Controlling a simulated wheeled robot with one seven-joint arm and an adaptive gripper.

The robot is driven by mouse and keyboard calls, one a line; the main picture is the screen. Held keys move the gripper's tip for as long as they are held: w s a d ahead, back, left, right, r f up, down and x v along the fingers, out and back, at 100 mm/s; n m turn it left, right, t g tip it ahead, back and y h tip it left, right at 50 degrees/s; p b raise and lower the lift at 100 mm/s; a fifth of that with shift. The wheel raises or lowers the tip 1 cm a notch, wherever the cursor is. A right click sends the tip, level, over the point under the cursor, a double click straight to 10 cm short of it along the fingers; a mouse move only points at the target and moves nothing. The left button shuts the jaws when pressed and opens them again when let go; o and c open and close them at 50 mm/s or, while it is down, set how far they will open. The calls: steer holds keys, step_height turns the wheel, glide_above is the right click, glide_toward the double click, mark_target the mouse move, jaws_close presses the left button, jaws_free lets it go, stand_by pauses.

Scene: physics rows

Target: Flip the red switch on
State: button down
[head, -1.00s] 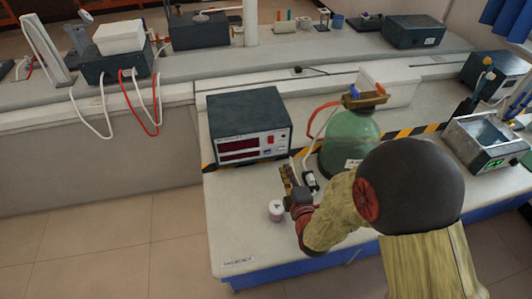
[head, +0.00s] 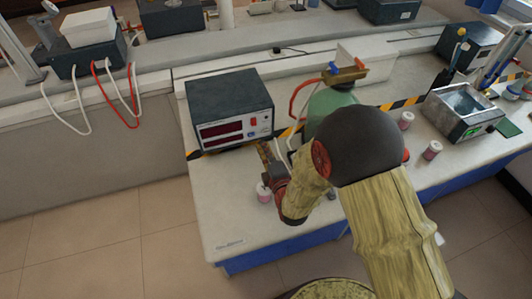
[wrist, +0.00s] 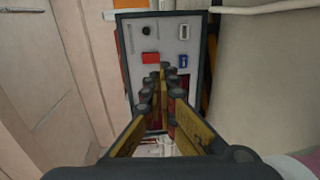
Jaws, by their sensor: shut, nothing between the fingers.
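The red switch (head: 253,122) is a small red rocker on the right part of the front panel of a dark box with red displays (head: 229,92). In the wrist view the red switch (wrist: 151,57) is in plain sight, beside a blue square. My gripper (head: 266,151) is in front of the panel in the head view. In the wrist view its yellow and black fingers (wrist: 165,72) are closed together with nothing between them, tips just below and right of the red switch. I cannot tell whether they touch the panel. The switch's tilt is too small to read.
A pink-and-white small jar (head: 263,192) stands close beside my gripper on the white bench. A green glass vessel (head: 328,104) stands to the right, partly hidden by my arm. A metal bath (head: 459,112) and more jars (head: 432,150) are further right. The front left bench is clear.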

mark_target(254, 125)
steer(key=b+x, duration=0.1)
steer(key=x, duration=0.7)
steer(key=shift+w+a+b, duration=0.1)
steer(key=shift+w+b, duration=0.25)
steer(key=shift+w, duration=0.05)
steer(key=shift+f+b, duration=0.2)
steer(key=shift+b, duration=0.25)
steer(key=t+b, duration=0.1)
steer(key=b, duration=0.2)
steer(key=shift+w+a+f, duration=0.1)
steer(key=shift+w+f, duration=0.25)
steer(key=shift+w, duration=0.05)
steer(key=shift+s+r+p, duration=0.1)
steer(key=shift+r+p, duration=0.25)
steer(key=shift+p, duration=0.05)
steer(key=v, duration=1.2)
